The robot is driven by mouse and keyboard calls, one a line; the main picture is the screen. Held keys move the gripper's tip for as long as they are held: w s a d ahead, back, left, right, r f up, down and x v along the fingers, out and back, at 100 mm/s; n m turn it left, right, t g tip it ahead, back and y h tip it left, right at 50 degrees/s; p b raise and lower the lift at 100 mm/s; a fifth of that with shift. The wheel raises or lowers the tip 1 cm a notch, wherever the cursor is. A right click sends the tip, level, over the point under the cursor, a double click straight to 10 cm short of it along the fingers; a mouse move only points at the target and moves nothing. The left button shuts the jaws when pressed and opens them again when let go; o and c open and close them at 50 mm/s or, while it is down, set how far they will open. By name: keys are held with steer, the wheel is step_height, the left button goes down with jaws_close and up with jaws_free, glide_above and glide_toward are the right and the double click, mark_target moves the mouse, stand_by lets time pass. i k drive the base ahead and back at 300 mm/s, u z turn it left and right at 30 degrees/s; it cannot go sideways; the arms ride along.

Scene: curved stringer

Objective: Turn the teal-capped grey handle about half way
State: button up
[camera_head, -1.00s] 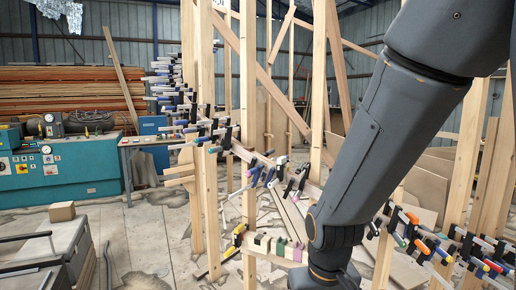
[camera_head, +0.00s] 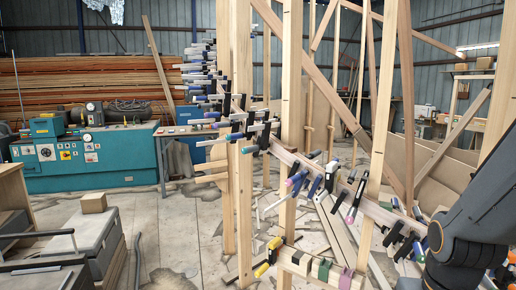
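Many bar clamps with coloured handle ends line a curved wooden stringer (camera_head: 376,212). I cannot single out the teal-capped grey handle with certainty at this size. Clamps near the middle (camera_head: 317,184) show blue, pink and grey parts. More clamps (camera_head: 408,240) sit farther right, partly behind my dark arm, where a small teal-looking patch shows. My arm enters at the lower right. My gripper is outside the picture, so its state and contact are hidden.
Upright timber posts (camera_head: 237,120) and diagonal braces stand around the stringer. A teal machine (camera_head: 110,165) is at the left, and a grey case with a small box (camera_head: 94,203) is at the lower left. Concrete floor (camera_head: 180,230) between them is mostly open.

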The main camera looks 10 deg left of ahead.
mark_target(253, 148)
steer(key=u, duration=0.35)
steer(key=i, duration=0.7)
steer(key=u, duration=0.5)
